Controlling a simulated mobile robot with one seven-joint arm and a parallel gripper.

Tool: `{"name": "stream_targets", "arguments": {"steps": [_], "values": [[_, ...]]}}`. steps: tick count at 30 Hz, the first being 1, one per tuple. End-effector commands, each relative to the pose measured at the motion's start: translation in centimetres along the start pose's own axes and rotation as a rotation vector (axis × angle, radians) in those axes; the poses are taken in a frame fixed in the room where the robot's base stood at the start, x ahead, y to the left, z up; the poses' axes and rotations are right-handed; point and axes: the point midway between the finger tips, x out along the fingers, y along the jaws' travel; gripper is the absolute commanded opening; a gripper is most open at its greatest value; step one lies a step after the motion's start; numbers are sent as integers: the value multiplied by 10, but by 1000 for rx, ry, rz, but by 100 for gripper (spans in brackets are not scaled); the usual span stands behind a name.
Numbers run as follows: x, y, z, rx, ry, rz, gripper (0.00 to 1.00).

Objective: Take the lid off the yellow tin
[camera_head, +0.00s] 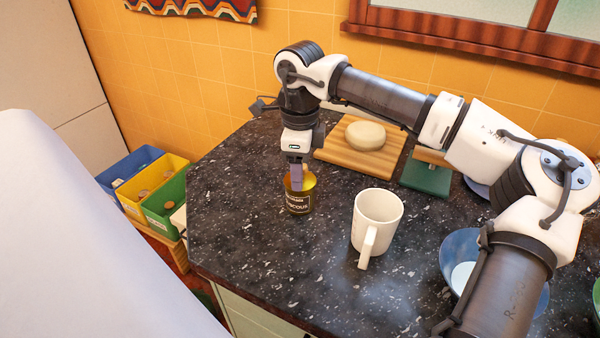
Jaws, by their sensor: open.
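The yellow tin (299,203) stands upright on the dark speckled counter, with a dark label on its front. My gripper (296,183) points down right at the top of the tin, its fingers overlapping the tin's upper part in the picture. The gripper is open. The fingers hide much of the tin's top, so I cannot tell the lid apart from the body or whether the fingers touch it.
A white mug (376,222) stands right of the tin. Behind are a wooden board (335,150) with a round pale item (366,135) and a green block (427,177). A blue bowl (457,247) is at right. Coloured bins (163,212) stand beyond the counter's left edge.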

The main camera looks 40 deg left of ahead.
Motion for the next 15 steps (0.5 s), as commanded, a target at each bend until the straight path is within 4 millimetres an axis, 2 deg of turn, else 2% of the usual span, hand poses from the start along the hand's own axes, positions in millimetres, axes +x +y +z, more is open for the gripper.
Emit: {"name": "stream_targets", "arguments": {"steps": [7,15], "values": [[2,0,0,0,0,0,54],[2,0,0,0,-1,0,18]]}}
